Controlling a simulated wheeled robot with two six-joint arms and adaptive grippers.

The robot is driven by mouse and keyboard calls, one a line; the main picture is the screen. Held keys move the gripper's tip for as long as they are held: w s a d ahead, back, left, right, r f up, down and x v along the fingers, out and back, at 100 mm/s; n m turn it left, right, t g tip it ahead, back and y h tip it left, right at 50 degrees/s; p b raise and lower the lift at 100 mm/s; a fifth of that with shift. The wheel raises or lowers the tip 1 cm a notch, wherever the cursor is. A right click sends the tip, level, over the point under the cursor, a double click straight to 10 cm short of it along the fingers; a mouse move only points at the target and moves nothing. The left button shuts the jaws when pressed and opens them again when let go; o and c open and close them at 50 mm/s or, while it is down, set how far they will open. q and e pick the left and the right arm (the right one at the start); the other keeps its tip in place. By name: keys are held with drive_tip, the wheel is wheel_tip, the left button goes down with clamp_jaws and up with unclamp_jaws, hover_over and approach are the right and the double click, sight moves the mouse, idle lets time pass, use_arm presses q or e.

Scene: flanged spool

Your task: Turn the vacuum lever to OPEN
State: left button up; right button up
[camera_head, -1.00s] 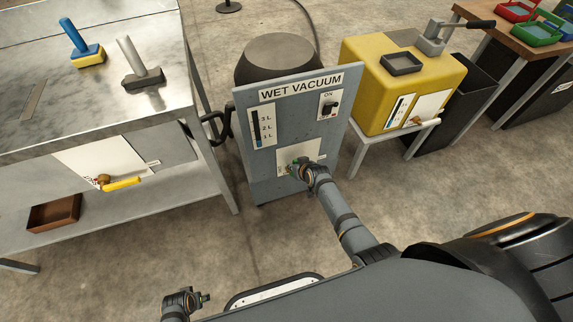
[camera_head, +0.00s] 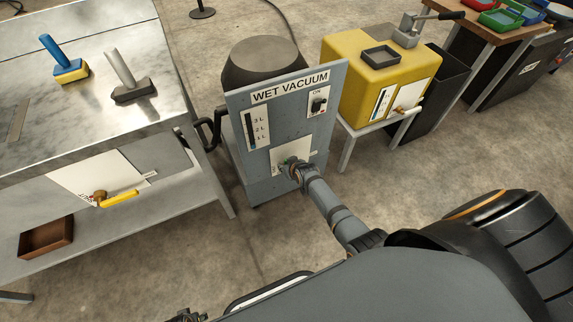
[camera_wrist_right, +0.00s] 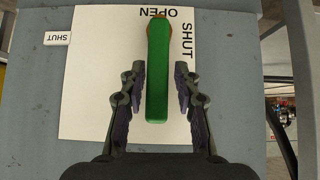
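The vacuum lever is a green handle (camera_wrist_right: 158,85) on a white plate (camera_wrist_right: 85,105) in the right wrist view. Its pivot end is near the top, beside the printed words OPEN and SHUT, and the handle points down the picture. My right gripper (camera_wrist_right: 158,82) is open, with one finger on each side of the lever and narrow gaps visible. In the head view my right gripper (camera_head: 292,167) is at the lower plate of the WET VACUUM panel (camera_head: 262,187) and covers most of the lever. My left gripper (camera_head: 185,315) is cut off at the bottom edge; its fingers are unclear.
A metal bench (camera_head: 100,122) stands left of the panel, with a yellow-handled valve (camera_head: 118,199) on its front. A yellow tank (camera_head: 365,92) on a stand is to the right. A small SHUT tag (camera_wrist_right: 57,38) is beside the plate.

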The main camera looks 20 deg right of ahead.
drive_tip(key=shift+o, duration=0.5)
drive_tip(key=shift+r, duration=0.1)
drive_tip(key=v, duration=1.2)
drive_tip(key=s+d+f+g+h, duration=0.15)
drive_tip(key=s+f+g, duration=0.25)
drive_tip(key=s+f, duration=0.95)
drive_tip(key=s+d+f+g+y, duration=0.15)
drive_tip(key=s+f+g, duration=0.25)
drive_tip(key=s+f, duration=0.95)
use_arm(q)
drive_tip(key=s+r+p, duration=1.1)
drive_tip(key=r+p, duration=0.2)
drive_tip(key=p, duration=0.7)
drive_tip(key=shift+s+a, duration=0.2)
use_arm(e)
drive_tip(key=s+d+r+h, duration=0.1)
drive_tip(key=s+r, duration=1.1)
drive_tip(key=r, duration=0.2)
drive_tip(key=shift+d+r, duration=0.15)
drive_tip(key=shift+r, duration=0.05)
